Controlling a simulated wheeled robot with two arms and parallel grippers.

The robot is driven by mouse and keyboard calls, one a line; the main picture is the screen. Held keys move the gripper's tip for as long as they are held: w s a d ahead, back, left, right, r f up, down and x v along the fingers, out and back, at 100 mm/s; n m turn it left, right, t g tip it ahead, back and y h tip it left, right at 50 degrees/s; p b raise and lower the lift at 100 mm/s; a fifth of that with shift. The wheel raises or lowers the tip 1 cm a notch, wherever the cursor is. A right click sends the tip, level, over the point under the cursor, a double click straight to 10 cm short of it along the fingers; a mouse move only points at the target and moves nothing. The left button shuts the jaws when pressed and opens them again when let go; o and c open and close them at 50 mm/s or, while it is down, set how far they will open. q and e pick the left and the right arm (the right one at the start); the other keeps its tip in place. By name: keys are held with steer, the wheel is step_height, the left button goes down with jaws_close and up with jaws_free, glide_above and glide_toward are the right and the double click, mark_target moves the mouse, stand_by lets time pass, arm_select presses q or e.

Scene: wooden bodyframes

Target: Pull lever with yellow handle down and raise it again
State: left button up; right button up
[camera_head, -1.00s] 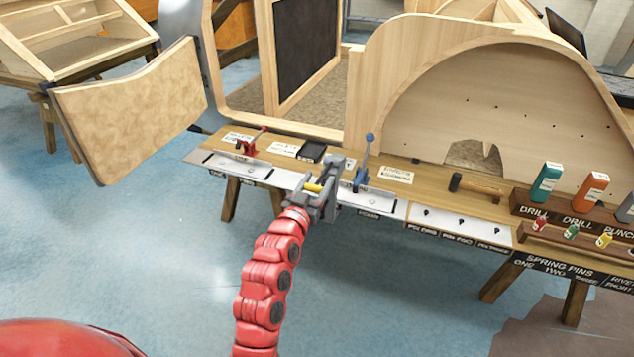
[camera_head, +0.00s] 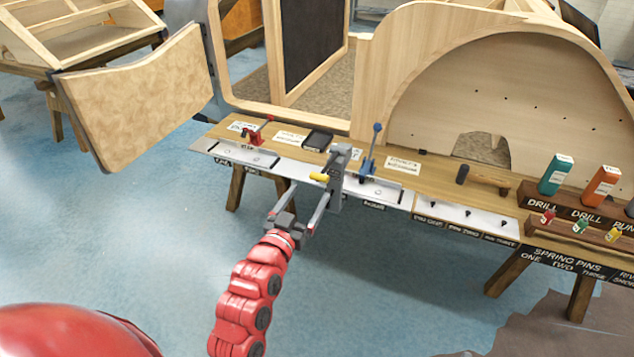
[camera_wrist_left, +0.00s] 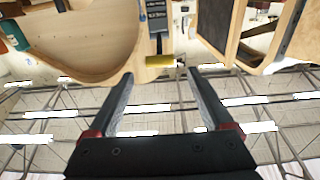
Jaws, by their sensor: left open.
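The yellow handle (camera_head: 319,177) sticks out toward me from the grey lever (camera_head: 339,178), which stands upright at the front edge of the workbench. My left gripper (camera_head: 311,190) is open in front of the handle, its two fingers pointing at it. In the left wrist view, the handle (camera_wrist_left: 159,61) lies just beyond and between the tips of the open gripper (camera_wrist_left: 160,76), with a visible gap to each finger. The lever's foot is partly hidden. My right gripper is not in view.
A red-handled clamp (camera_head: 254,132) stands left of the lever, and a blue lever (camera_head: 371,150) stands close on its right. A black box (camera_head: 317,139) lies behind. Bottles and small parts are at the right. Open floor (camera_head: 150,230) lies in front of the bench.

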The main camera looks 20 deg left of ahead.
arm_select(q)
steer(key=s+p, duration=0.5)
steer(key=s, duration=0.2)
steer(key=shift+s+f, duration=0.2)
steer(key=shift+a, duration=0.1)
